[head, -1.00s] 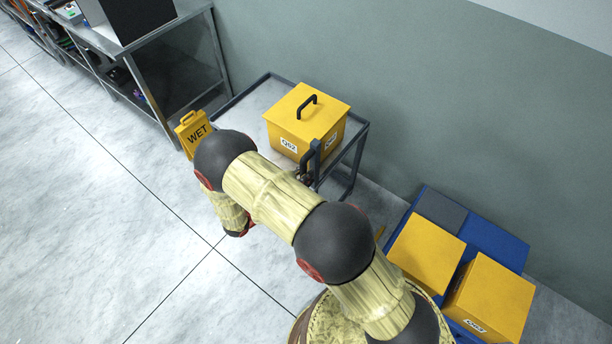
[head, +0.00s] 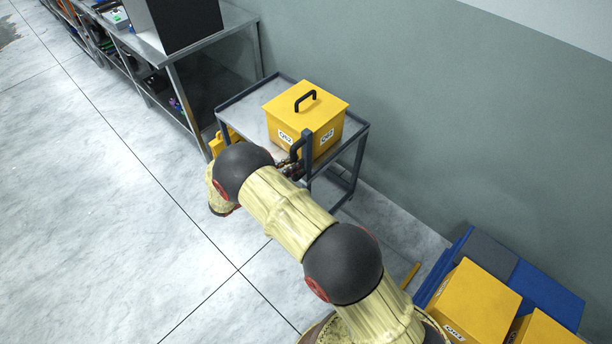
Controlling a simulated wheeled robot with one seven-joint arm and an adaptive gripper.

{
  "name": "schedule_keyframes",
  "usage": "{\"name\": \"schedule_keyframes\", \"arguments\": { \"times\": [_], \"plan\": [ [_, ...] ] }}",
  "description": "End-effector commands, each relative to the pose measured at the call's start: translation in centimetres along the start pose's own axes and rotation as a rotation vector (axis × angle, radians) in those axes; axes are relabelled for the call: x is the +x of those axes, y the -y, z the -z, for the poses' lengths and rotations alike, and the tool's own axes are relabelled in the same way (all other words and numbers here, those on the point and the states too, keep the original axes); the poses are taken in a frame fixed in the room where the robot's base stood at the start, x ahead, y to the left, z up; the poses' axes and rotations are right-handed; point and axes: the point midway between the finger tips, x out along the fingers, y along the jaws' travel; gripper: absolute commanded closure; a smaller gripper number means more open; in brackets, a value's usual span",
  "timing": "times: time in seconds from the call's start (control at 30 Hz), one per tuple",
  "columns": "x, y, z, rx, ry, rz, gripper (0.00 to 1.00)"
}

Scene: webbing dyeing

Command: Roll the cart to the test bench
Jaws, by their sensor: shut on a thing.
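The cart (head: 237,116) is a grey metal trolley with a rimmed top and a lower shelf. It stands along the wall. A yellow box (head: 305,117) with a black handle and labels sits on its top. My gripper (head: 291,168) is at the cart's near end, shut on the dark push handle (head: 297,149); my arm partly hides the fingers. The test bench may be the grey metal bench (head: 215,45) with a dark box on it, just beyond the cart; I cannot confirm this.
Blue and grey pallets (head: 541,293) with yellow boxes (head: 472,302) lie at lower right. The wall (head: 430,110) runs close on the right. Open concrete floor (head: 110,200) lies to the left.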

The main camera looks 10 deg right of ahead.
Motion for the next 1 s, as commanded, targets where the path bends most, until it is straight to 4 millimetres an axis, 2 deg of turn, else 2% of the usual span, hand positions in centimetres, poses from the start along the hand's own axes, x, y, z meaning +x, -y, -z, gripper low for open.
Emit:
{"name": "schedule_keyframes", "arguments": {
  "times": [0.1,0.3,0.8,0.83,1.0],
  "plan": [
    [-0.4,-1.8,0.2,0.003,0.000,0.001,1.00],
    [-0.7,-3.6,0.1,0.000,0.000,0.001,1.00],
    [-0.9,-4.4,-0.1,0.003,-0.002,-0.006,1.00],
    [-0.9,-4.4,-0.1,0.004,-0.002,-0.006,0.82],
    [-0.9,-4.3,-0.1,0.003,-0.001,-0.005,0.72]
  ]
}}
